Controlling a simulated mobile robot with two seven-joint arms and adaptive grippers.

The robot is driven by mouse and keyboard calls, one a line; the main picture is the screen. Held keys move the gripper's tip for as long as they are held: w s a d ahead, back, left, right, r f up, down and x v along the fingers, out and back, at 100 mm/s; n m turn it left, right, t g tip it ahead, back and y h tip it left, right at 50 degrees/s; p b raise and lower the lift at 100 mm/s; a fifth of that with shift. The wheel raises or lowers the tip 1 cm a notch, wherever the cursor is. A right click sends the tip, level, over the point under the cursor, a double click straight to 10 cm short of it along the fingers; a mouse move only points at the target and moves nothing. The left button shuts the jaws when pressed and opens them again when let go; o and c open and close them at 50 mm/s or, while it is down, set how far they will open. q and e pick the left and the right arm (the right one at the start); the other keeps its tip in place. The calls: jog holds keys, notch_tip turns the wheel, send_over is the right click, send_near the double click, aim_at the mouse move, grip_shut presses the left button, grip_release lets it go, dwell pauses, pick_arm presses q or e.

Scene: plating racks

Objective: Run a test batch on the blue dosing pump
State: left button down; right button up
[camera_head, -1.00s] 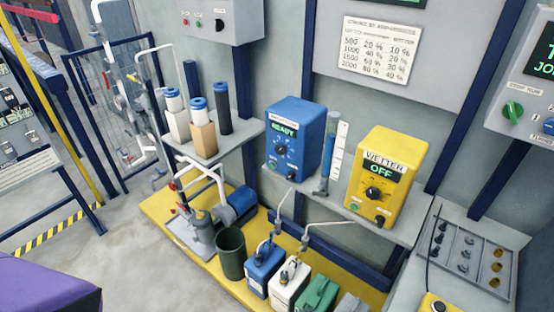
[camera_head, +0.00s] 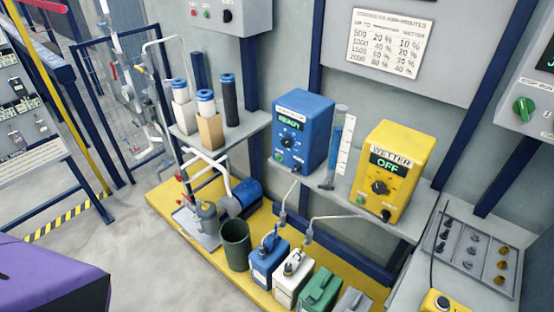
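The blue dosing pump (camera_head: 302,132) stands on a grey wall shelf in the middle of the head view. Its small display reads READY in green. A black dial sits below the display, with a green button and a dark knob near its lower edge. A clear measuring cylinder (camera_head: 336,150) with a white scale stands just right of the pump. A yellow pump labelled WETTER (camera_head: 390,168) stands further right on the shelf, and its display reads OFF. Neither of my grippers is in view.
Blue, white and green canisters (camera_head: 267,263) and a dark bin (camera_head: 235,245) stand on the yellow platform below the shelf. A dosing chart (camera_head: 390,42) hangs on the wall. A purple block (camera_head: 50,275) fills the lower left. Grey floor lies open at left.

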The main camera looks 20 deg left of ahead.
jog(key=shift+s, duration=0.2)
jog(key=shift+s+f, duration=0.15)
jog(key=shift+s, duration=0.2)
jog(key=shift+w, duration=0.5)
